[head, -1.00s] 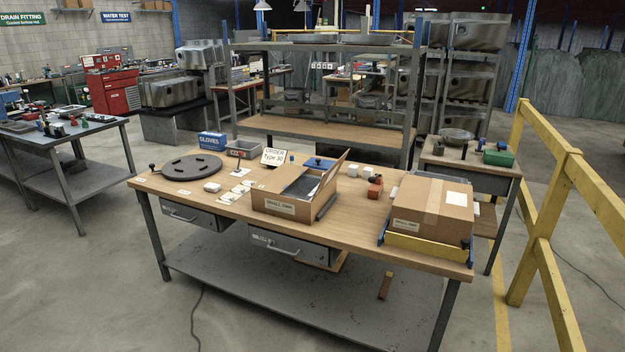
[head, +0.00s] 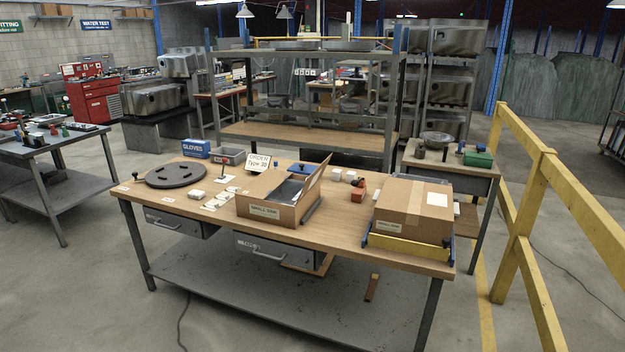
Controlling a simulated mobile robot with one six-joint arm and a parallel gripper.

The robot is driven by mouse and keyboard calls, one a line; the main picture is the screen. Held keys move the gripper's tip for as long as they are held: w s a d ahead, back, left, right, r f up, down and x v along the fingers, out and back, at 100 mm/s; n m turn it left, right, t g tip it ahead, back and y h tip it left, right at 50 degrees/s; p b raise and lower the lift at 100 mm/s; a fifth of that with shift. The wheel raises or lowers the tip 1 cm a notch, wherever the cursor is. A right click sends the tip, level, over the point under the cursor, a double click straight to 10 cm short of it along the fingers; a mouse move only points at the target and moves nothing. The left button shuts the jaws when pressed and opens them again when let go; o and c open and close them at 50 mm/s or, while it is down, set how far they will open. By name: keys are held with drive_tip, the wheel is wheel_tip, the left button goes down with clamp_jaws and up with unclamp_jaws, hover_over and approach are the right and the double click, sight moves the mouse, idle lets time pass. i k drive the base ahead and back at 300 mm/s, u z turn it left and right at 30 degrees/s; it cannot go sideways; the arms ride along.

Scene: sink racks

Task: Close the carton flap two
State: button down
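A small open carton (head: 268,211) with a printed label stands near the middle of the wooden workbench. One tall flap (head: 315,187) stands up along its right side, tilted outward. The top is open and dark and silvery contents show inside. I cannot tell which flap counts as flap two. A larger, shut, taped carton (head: 412,208) sits at the right end of the bench behind a yellow bar. My gripper does not show in the head view.
The workbench (head: 200,213) also bears a round dark plate (head: 176,174), a blue gloves box (head: 196,148), a grey bin (head: 228,155), an order sign (head: 258,162) and small white parts. A yellow railing (head: 545,170) stands at the right. Bare floor lies in front.

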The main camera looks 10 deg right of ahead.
sight(316, 174)
drive_tip(key=z, duration=0.05)
drive_tip(key=i, duration=0.9)
drive_tip(key=u, duration=0.05)
